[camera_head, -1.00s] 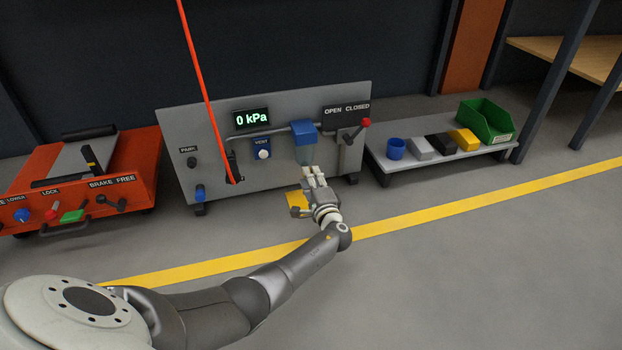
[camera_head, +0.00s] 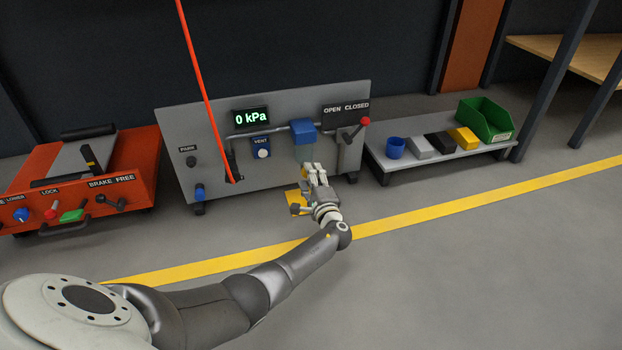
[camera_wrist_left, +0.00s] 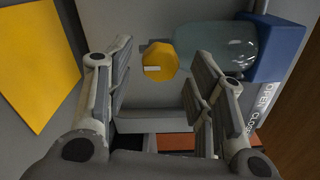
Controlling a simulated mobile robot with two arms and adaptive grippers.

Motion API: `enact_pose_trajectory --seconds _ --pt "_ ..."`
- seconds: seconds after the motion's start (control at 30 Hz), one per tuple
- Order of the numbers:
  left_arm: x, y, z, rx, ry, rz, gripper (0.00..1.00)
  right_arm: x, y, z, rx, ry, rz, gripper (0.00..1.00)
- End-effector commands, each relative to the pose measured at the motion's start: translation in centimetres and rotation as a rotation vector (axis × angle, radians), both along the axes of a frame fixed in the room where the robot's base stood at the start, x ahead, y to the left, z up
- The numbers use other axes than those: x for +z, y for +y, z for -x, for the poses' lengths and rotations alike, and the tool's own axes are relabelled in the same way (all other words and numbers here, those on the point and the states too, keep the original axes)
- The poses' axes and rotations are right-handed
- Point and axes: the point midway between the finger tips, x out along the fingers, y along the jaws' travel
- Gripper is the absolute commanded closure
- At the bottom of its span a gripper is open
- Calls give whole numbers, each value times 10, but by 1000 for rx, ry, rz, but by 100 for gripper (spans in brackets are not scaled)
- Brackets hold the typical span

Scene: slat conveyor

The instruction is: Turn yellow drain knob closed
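The yellow drain knob (camera_wrist_left: 160,62) shows in the left wrist view as a faceted knob with a white mark on its left side. It sits on the grey panel, beside a clear bowl (camera_wrist_left: 215,46) under a blue cap (camera_wrist_left: 275,48). My left gripper (camera_wrist_left: 165,55) is open, with one finger on each side of the knob in the picture. I cannot tell whether the fingers touch it. In the head view my left gripper (camera_head: 316,170) is low in front of the grey panel (camera_head: 222,168) and hides the knob. My right gripper is not in view.
A yellow plate (camera_head: 294,198) is low beside my gripper. A red-tipped lever (camera_head: 352,130) stands at the OPEN CLOSED label (camera_head: 346,107). The display (camera_head: 251,118) reads 0 kPa. A low shelf (camera_head: 390,164) with several items is at right, an orange cart (camera_head: 135,160) at left.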

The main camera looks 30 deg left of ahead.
Motion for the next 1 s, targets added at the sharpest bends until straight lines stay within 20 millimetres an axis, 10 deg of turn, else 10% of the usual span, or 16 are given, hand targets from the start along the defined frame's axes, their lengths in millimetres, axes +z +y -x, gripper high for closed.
enact_pose_trajectory --seconds 1.0 --pt "-1 -57 48 1 0 1 49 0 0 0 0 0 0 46"
